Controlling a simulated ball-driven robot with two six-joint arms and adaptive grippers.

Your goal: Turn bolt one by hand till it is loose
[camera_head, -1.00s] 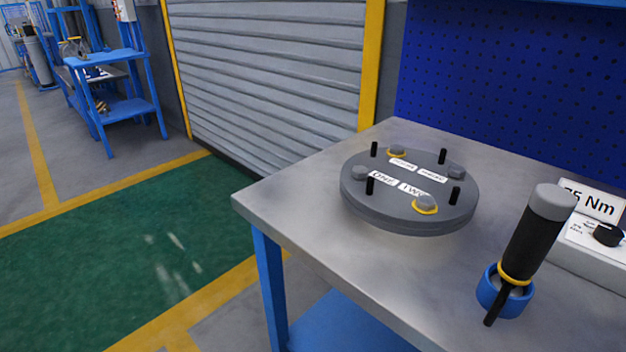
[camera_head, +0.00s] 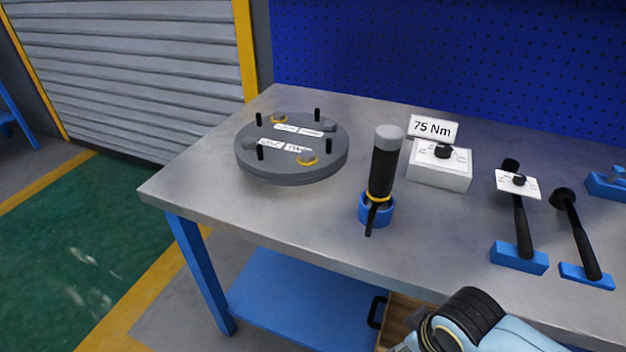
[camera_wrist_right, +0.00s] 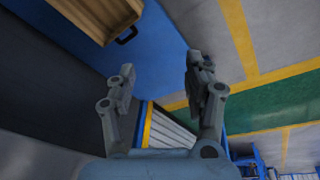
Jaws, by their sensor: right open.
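A round grey flanged cover (camera_head: 290,175) lies on the metal bench at left in the head view. White labels on it include ONE and TWO. A grey bolt head (camera_head: 250,143) sits at its left edge beside the ONE label, and I take it as bolt one. Another grey bolt head (camera_head: 328,125) is at the right. Two bolts (camera_head: 308,160) have yellow rings. My right gripper (camera_wrist_right: 160,70) is open and empty in the right wrist view, away from the cover. In the head view only my right arm shows, at the bottom edge. My left gripper is in neither view.
On the bench (camera_head: 225,215) a black-handled tool (camera_head: 382,175) stands in a blue holder. A 75 Nm box (camera_head: 440,165) is behind it, with black tools (camera_head: 522,225) on blue bases at right. A wooden box (camera_wrist_right: 95,18) is on the blue shelf below.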

